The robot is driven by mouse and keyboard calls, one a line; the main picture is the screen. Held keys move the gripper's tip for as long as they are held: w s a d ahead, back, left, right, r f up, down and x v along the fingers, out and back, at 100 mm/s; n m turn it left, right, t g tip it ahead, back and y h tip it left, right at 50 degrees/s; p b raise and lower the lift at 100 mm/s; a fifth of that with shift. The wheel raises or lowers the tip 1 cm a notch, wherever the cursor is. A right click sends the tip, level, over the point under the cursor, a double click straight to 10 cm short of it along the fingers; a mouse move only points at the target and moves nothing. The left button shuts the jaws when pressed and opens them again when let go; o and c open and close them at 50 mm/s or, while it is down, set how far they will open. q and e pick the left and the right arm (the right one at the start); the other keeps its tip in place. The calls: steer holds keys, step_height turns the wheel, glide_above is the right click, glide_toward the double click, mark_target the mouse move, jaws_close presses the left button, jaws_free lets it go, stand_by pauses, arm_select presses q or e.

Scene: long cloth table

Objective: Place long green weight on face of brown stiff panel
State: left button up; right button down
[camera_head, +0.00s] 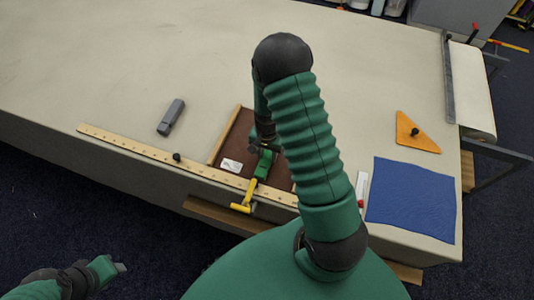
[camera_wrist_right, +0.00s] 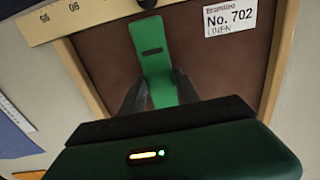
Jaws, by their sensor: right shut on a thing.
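The brown stiff panel (camera_head: 238,138) lies on the table with light wooden strips along its sides and a white label (camera_head: 232,166) on its face. It also fills much of the right wrist view (camera_wrist_right: 97,55). The long green weight (camera_head: 264,166) is over the panel's face near the front strip. My right gripper (camera_wrist_right: 158,92) is shut on the weight (camera_wrist_right: 151,50), with a finger on either side. I cannot tell whether the weight touches the panel. My arm hides the panel's right part in the head view. My left gripper (camera_head: 120,267) is off the table at lower left, its jaws unclear.
A wooden ruler (camera_head: 130,144) with a black knob runs along the front edge. A yellow clamp (camera_head: 247,198) is at that edge by the panel. A grey block (camera_head: 171,117) lies left, an orange triangle (camera_head: 415,133) and blue cloth (camera_head: 411,200) right. The table's back is clear.

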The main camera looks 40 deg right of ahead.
mark_target(266, 158)
steer(key=c, duration=1.3)
jaws_free()
steer(key=o, duration=0.4)
steer(key=shift+a, duration=0.2)
arm_select(q)
steer(key=shift+a, duration=0.4)
arm_select(e)
steer(key=shift+a+r, duration=0.1)
steer(key=shift+a, duration=0.05)
step_height(266, 158, up, 12)
steer(key=b, duration=0.2)
arm_select(q)
steer(key=shift+s+f, duration=0.25)
steer(key=shift+f, duration=0.55)
arm_select(e)
steer(key=s+a+r+n+t, duration=0.1)
steer(key=s+a+n, duration=0.1)
steer(key=a+n, duration=0.2)
steer(key=s+a+r+n, duration=0.1)
steer(key=a+r+n, duration=0.1)
steer(key=a+n, duration=0.2)
steer(key=s+a+r+n+t, duration=0.1)
steer(key=a+n, duration=0.3)
steer(key=a, duration=0.4)
steer(key=shift+s+a+r+n+t, duration=0.1)
steer(key=shift+s+n+t, duration=0.05)
steer(key=shift+s, duration=0.25)
steer(key=shift+s+a+r+n+t, duration=0.1)
steer(key=shift+s+n+t, duration=0.05)
steer(key=shift+s, duration=0.25)
